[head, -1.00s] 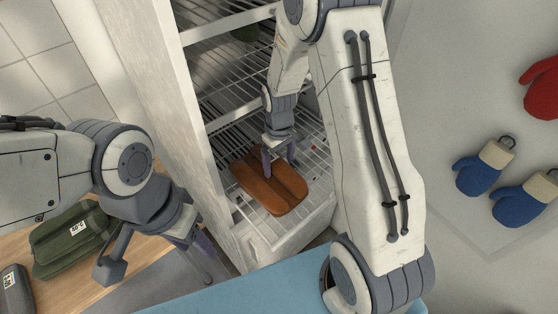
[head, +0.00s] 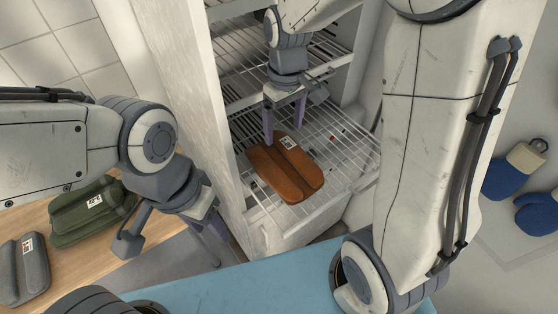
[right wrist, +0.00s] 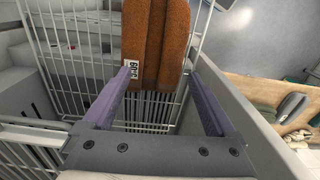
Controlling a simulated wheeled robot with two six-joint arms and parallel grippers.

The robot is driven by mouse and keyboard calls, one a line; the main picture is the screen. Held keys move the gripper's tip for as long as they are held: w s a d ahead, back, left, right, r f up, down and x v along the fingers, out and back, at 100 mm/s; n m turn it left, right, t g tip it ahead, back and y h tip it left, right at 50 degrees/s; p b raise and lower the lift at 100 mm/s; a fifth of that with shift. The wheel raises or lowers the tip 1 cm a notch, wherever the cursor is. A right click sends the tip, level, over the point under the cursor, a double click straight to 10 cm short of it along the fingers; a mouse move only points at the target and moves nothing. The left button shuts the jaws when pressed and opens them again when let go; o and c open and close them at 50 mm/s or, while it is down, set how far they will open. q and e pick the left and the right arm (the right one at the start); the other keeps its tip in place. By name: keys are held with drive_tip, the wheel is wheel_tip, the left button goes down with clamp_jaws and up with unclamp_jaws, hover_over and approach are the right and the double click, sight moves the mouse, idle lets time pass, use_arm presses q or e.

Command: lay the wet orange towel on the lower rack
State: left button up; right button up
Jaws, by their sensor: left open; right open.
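The orange towel (head: 285,170) is folded and lies on the lower rack (head: 336,148), a wire shelf in the white cabinet. A white label shows near its far end. In the right wrist view the towel (right wrist: 157,40) lies beyond the fingertips, on the wire bars. My right gripper (head: 284,122) is open and empty, just above and behind the towel's far end; its two purple fingers also show in the right wrist view (right wrist: 165,88). My left gripper (head: 210,238) is open and empty, outside the cabinet at the left, above the counter's edge.
A green folded towel (head: 92,212) and a grey folded towel (head: 24,268) lie on the wooden counter (head: 150,240) at left. An upper wire rack (head: 262,88) is above the lower one. Blue mittens (head: 512,172) hang at right.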

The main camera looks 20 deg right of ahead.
drive_tip(key=s+a+n, duration=0.1)
drive_tip(key=s+a, duration=0.3)
drive_tip(key=s, duration=0.6)
drive_tip(key=s+a+r+n, duration=0.1)
drive_tip(key=s+a, duration=0.4)
drive_tip(key=s, duration=0.5)
drive_tip(key=shift+s+a+r+n+y, duration=0.2)
drive_tip(key=shift+r+n+y, duration=0.1)
drive_tip(key=shift+y, duration=0.1)
